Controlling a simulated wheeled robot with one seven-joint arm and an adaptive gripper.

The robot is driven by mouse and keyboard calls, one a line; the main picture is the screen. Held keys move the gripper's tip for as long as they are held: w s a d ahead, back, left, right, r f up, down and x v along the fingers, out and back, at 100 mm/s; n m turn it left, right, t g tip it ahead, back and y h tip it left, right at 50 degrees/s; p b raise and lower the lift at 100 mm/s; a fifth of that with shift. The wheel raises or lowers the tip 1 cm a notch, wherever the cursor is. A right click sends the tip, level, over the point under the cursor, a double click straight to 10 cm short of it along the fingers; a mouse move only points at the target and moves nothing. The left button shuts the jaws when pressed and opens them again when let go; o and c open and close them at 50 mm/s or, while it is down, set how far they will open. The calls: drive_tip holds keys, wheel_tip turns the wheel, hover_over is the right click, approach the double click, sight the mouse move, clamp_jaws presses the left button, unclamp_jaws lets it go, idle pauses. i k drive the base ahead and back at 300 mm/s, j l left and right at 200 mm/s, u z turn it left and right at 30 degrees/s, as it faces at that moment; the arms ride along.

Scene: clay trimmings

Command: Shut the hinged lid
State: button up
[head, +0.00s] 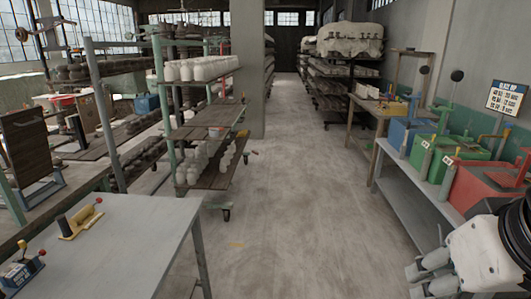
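A row of bins stands on the grey bench at the right. A blue bin (398,137) is farthest, a green bin (433,157) is in the middle, and a red bin (484,188) is nearest. Each has upright coloured parts at its top. At this size I cannot tell which bin has the hinged lid or how far any lid is open. My gripper (428,275) appears at the bottom right, below and left of the red bin and apart from the bins. Its fingers are partly cut off and unclear.
The grey bench (408,191) carries the bins along the right wall. A sign (506,98) is above them. A grey table (130,240) is at the front left. Shelving (205,132) with white pots stands behind it.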

sight(24, 134)
drive_tip(key=i+u, duration=0.2)
drive_tip(key=i, duration=0.25)
drive_tip(key=i+l+u, duration=0.15)
drive_tip(key=i, duration=0.3)
drive_tip(key=i+l+u, duration=0.2)
drive_tip(key=i, duration=0.25)
drive_tip(key=i+u, duration=0.25)
drive_tip(key=u, duration=0.2)
drive_tip(key=i+l+u, duration=0.15)
drive_tip(key=u, duration=0.3)
drive_tip(key=i+l+u, duration=0.25)
drive_tip(key=u, duration=0.15)
drive_tip(key=i+l+u, duration=0.3)
drive_tip(key=u, duration=0.15)
drive_tip(key=i+l+u, duration=0.15)
drive_tip(key=l, duration=0.25)
drive_tip(key=i+l+u, duration=0.2)
drive_tip(key=l, duration=0.25)
drive_tip(key=i+l+u, duration=0.15)
drive_tip(key=l, duration=0.25)
drive_tip(key=l+u, duration=0.2)
drive_tip(key=l, duration=0.25)
